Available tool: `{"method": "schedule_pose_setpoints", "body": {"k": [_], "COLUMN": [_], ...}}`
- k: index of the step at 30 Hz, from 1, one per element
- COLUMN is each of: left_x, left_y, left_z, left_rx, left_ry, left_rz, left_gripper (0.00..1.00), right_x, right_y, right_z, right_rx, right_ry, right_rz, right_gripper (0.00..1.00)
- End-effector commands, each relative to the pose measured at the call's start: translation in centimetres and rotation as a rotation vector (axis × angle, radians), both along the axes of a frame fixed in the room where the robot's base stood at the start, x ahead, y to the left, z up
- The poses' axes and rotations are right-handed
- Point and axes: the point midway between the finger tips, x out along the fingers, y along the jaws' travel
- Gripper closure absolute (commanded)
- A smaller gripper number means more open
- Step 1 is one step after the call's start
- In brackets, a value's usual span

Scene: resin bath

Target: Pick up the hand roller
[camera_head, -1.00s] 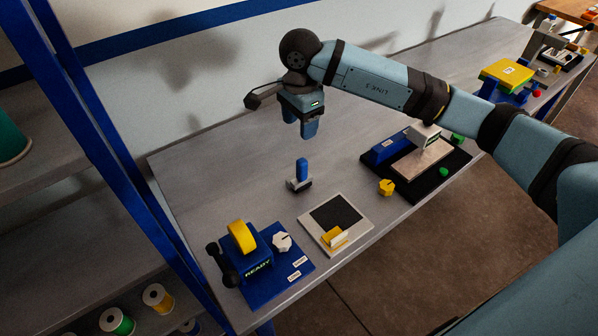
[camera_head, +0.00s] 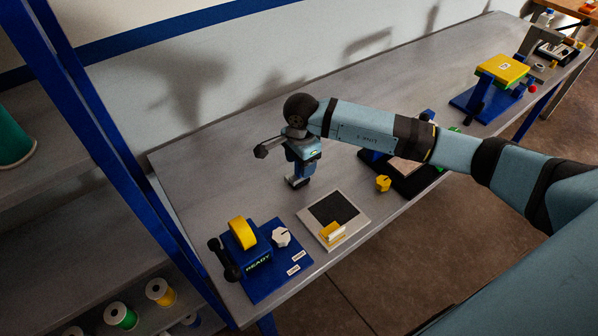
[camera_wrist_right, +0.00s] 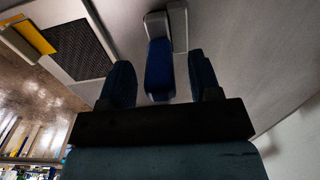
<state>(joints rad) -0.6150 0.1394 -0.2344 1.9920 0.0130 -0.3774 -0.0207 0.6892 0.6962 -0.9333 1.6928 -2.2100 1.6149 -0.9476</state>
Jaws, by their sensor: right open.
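The hand roller stands upright on the grey bench, with a blue handle (camera_wrist_right: 159,68) on top and a grey and dark base (camera_head: 298,183). My right gripper (camera_head: 298,176) has come down over it from above. In the right wrist view the open fingers (camera_wrist_right: 164,82) stand on either side of the blue handle, with a visible gap on both sides. In the head view the gripper hides most of the handle. My left gripper is not in view.
A dark pad in a pale frame (camera_head: 358,222) with a yellow piece lies in front. A blue machine marked READY (camera_head: 281,287) stands front left. A yellow knob (camera_head: 383,184) and a black-based press (camera_head: 415,186) are to the right. The bench behind the roller is clear.

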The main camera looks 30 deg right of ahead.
Motion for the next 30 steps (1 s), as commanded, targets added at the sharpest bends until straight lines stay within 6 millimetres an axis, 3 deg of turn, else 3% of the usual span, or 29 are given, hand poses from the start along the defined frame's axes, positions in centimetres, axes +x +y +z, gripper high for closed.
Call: {"method": "schedule_pose_setpoints", "body": {"k": [8, 15, 25, 30], "left_x": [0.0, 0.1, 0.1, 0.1], "left_y": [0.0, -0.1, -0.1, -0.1], "left_z": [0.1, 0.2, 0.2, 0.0], "left_rx": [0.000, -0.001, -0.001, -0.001], "left_ry": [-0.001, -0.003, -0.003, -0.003], "left_rz": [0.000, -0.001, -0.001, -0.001], "left_gripper": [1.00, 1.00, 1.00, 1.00], "right_x": [0.0, 0.0, 0.1, 0.1], "right_y": [0.0, 0.0, 0.0, 0.0], "right_z": [-0.3, -0.3, -0.1, 0.8], "right_rx": [0.000, 0.000, 0.000, 0.001], "right_ry": [-0.001, -0.001, -0.002, -0.005], "right_rz": [0.000, 0.000, 0.000, -0.001], "right_gripper": [0.45, 1.00, 1.00, 1.00]}}
